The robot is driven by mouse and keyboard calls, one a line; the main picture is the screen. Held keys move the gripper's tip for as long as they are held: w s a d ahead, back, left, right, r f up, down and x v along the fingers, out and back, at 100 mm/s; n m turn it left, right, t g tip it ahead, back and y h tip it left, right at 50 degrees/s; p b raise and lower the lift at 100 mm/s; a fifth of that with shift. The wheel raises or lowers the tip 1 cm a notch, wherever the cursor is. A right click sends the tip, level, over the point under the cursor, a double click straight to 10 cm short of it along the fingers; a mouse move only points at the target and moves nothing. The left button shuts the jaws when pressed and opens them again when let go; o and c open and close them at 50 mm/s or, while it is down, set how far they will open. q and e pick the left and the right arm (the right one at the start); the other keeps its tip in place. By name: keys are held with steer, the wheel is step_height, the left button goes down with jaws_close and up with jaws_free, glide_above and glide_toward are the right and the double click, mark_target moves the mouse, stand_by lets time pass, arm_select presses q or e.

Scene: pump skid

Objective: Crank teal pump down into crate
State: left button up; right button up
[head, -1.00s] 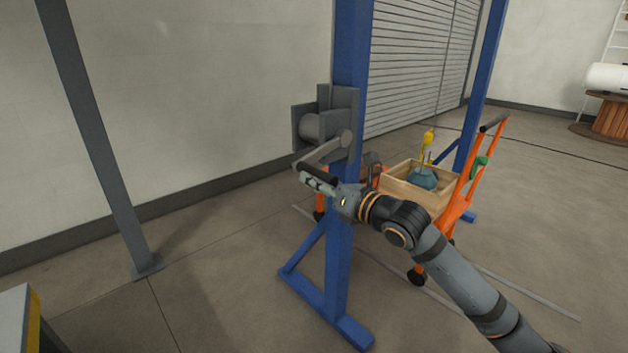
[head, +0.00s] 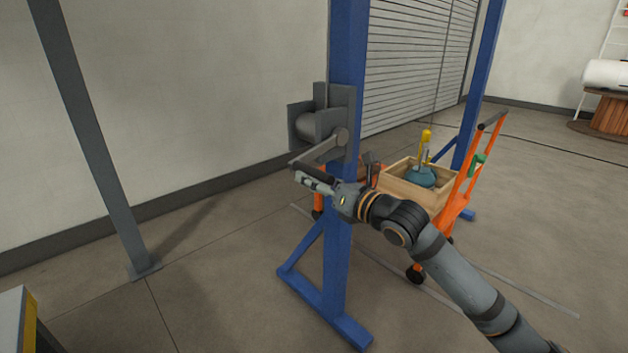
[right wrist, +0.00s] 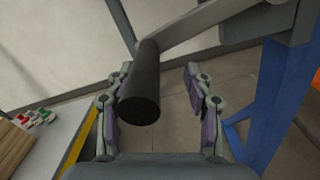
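The teal pump (head: 421,177) sits within the walls of the wooden crate (head: 427,195) in the head view, below a yellow hook block (head: 426,136). Its underside is hidden by the crate wall. The winch (head: 320,122) is on the blue post, with a grey crank arm (head: 322,151) ending in a black handle (right wrist: 140,88). My right gripper (head: 308,181) is at this handle. In the right wrist view, its fingers (right wrist: 160,95) are wide apart. The handle lies between them, close to the left finger, with a clear gap on the right. My left gripper is out of view.
The blue gantry post (head: 342,215) stands beside my right forearm. The crate rests on an orange cart (head: 462,195). A grey post (head: 92,140) stands at left. A yellow-edged surface (head: 25,320) is at lower left. The floor between is clear.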

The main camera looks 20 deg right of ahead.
steer(key=shift+s+a, duration=0.1)
steer(key=shift+s, duration=0.05)
steer(key=shift+r, duration=0.2)
step_height(320, 180, up, 10)
steer(key=shift+f, duration=0.15)
stand_by(0.5)
